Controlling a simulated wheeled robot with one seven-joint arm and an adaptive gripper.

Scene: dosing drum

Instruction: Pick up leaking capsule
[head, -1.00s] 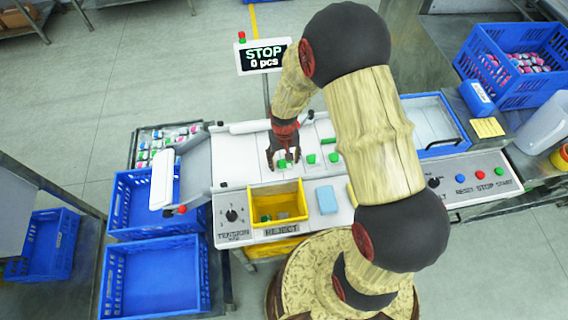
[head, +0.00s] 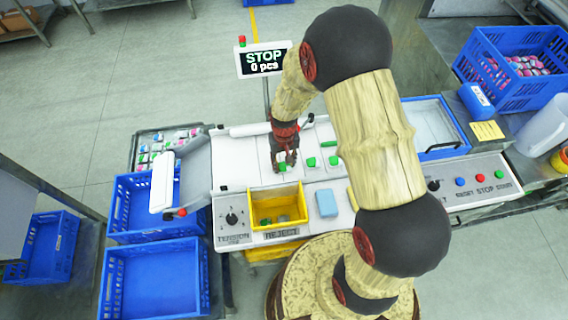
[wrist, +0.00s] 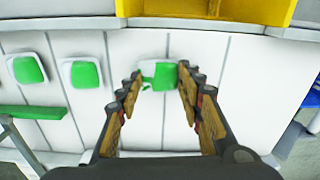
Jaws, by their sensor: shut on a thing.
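The leaking capsule (wrist: 160,75) is white and green, with a green smear along its near left side. It lies on the white conveyor surface and also shows in the head view (head: 283,167). My gripper (wrist: 158,82) has its fingers on either side of this capsule and is shut on it. In the head view my gripper (head: 285,163) points down at the row, and its fingers partly hide the capsule. Two other white and green capsules (wrist: 86,74) (wrist: 27,69) sit in line to the left in the wrist view.
The yellow reject bin (head: 301,201) with a few green items stands just in front of the capsule row. A light blue block (head: 326,202) lies beside it. Blue crates (head: 205,276) stand at the left. A STOP display (head: 263,59) stands behind.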

